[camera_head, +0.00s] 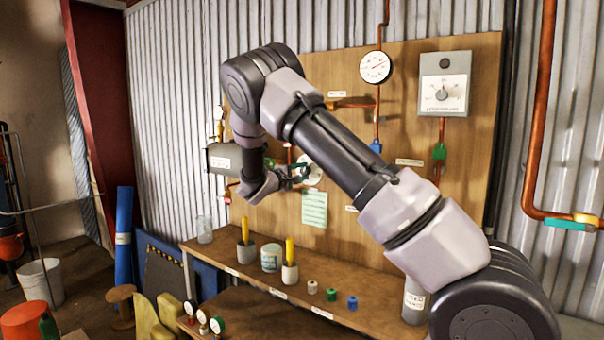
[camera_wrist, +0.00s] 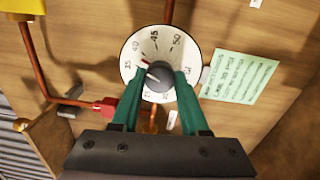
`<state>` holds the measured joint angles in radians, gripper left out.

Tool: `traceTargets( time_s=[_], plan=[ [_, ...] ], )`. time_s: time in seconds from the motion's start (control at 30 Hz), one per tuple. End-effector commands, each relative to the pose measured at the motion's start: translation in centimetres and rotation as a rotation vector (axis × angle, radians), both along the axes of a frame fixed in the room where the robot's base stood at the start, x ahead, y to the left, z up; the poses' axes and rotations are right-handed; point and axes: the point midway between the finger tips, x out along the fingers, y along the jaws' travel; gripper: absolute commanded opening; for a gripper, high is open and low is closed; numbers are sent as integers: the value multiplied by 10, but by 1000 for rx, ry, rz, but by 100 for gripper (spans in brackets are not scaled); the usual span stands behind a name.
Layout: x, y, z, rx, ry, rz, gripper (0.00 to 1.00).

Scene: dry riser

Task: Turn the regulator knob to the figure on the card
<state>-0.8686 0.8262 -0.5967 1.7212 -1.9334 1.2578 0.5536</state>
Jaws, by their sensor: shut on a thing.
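The regulator knob (camera_wrist: 159,77) is dark grey and round, at the middle of a white dial with figures (camera_wrist: 178,32) in the wrist view. My gripper (camera_wrist: 158,84) has green fingers closed on the knob from both sides. A light pointer mark on the knob is turned to the dial's left side; I cannot read its exact figure. The pale green card (camera_wrist: 226,76) is fixed to the board right of the dial, its writing too small to read. In the head view the card (camera_head: 314,209) hangs below my gripper (camera_head: 300,172), and the dial (camera_head: 312,170) is partly hidden.
A copper pipe with a red fitting (camera_wrist: 104,106) runs left of the dial. A pressure gauge (camera_head: 375,67) and a grey box with a knob (camera_head: 444,84) are higher on the board. A wooden bench (camera_head: 250,279) below holds pots, a tin and small coloured parts.

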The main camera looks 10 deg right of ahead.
Motion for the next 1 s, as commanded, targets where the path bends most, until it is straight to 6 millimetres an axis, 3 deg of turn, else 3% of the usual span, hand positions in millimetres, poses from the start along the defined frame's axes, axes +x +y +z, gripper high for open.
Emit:
traceTargets(
  time_s=[1.0],
  plan=[
    [-2,0,-3,-635,636,2,0]
  ],
)
